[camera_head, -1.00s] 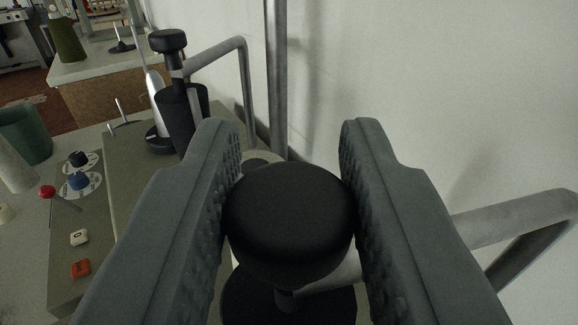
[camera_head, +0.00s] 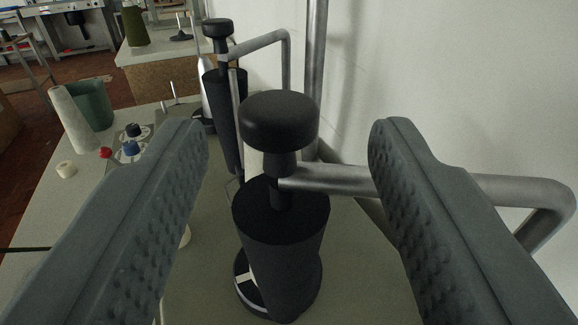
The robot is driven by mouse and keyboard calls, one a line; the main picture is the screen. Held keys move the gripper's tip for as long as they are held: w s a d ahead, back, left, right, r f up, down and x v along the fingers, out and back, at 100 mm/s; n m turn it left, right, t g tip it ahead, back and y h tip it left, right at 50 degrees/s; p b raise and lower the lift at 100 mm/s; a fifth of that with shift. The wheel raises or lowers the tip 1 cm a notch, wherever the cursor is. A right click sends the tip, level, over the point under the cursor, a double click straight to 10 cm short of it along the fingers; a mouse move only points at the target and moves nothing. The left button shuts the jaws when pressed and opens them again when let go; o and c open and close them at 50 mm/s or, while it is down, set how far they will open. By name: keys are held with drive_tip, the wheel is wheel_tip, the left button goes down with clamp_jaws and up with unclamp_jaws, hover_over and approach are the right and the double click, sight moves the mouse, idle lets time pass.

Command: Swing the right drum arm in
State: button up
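A black drum (camera_head: 281,225) with a round black knob (camera_head: 278,121) on top stands in the middle of the view. A grey bent-tube drum arm (camera_head: 340,179) runs from just under the knob to the right, where it bends down. My gripper (camera_head: 288,140) is open, with one ridged finger on each side of the knob and clear gaps to both. A second drum (camera_head: 224,110) with its own knob (camera_head: 217,30) and grey arm (camera_head: 262,43) stands farther back to the left. The near drum's lower end stands over a dark round base (camera_head: 250,283).
A vertical metal post (camera_head: 316,75) rises behind the near drum, close to the white wall.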

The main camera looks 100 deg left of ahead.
drive_tip(key=w+d, duration=0.2)
drive_tip(key=d, duration=1.5)
drive_tip(key=shift+w, duration=0.3)
drive_tip(key=shift+d, duration=0.1)
